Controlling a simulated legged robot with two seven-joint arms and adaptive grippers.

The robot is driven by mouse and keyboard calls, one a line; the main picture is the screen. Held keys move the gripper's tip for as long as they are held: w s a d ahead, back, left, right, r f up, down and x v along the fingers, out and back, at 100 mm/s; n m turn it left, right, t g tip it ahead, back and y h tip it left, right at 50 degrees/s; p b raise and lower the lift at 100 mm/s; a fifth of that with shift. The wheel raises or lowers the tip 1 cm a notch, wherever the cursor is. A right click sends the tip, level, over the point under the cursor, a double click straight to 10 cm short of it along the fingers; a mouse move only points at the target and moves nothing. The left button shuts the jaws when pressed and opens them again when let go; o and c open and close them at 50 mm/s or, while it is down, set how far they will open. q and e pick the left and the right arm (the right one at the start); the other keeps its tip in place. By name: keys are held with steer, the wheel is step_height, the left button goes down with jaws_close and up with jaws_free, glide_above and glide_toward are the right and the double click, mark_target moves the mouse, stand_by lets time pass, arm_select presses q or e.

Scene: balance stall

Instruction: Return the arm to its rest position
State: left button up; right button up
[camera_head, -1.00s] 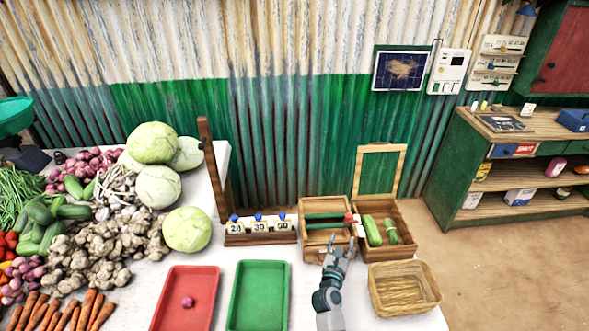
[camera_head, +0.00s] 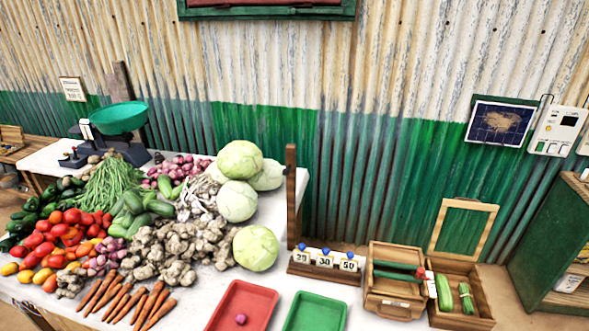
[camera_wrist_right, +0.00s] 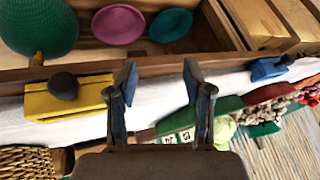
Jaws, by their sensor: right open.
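My right gripper (camera_wrist_right: 160,85) shows in the right wrist view. Its two fingers stand apart with nothing between them. Past them lies the white table top, with a wooden box or shelf edge (camera_wrist_right: 190,66) across the upper part. A yellow block with a dark knob (camera_wrist_right: 75,95) is left of the fingers, and a blue block with a knob (camera_wrist_right: 268,68) is to the right. No arm or gripper of mine shows in the head view now. My left gripper is in neither view.
In the head view the table holds several vegetables, a red tray (camera_head: 262,302) with an onion, a green tray (camera_head: 316,318), a wooden box (camera_head: 393,305) and an open crate (camera_head: 480,315) with green vegetables. A scale with a green pan (camera_head: 118,118) stands at the back left.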

steer(key=s+d+f+n+g+h, duration=0.1)
steer(key=s+d+n+g+h, duration=0.15)
steer(key=s+d, duration=0.4)
arm_select(q)
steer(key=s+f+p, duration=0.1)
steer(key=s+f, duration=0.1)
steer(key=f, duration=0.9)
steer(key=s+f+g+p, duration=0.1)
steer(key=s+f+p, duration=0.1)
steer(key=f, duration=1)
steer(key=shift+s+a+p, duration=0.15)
steer(key=shift+p, duration=0.15)
arm_select(e)
steer(key=s+a+f, duration=0.1)
steer(key=s+f, duration=0.1)
steer(key=f, duration=1)
steer(key=s+f+g, duration=0.1)
steer(key=s+f, duration=0.2)
steer(key=f, duration=1)
steer(key=shift+a+f, duration=0.2)
steer(key=shift+a, duration=0.15)
steer(key=shift+m+g+h, duration=0.25)
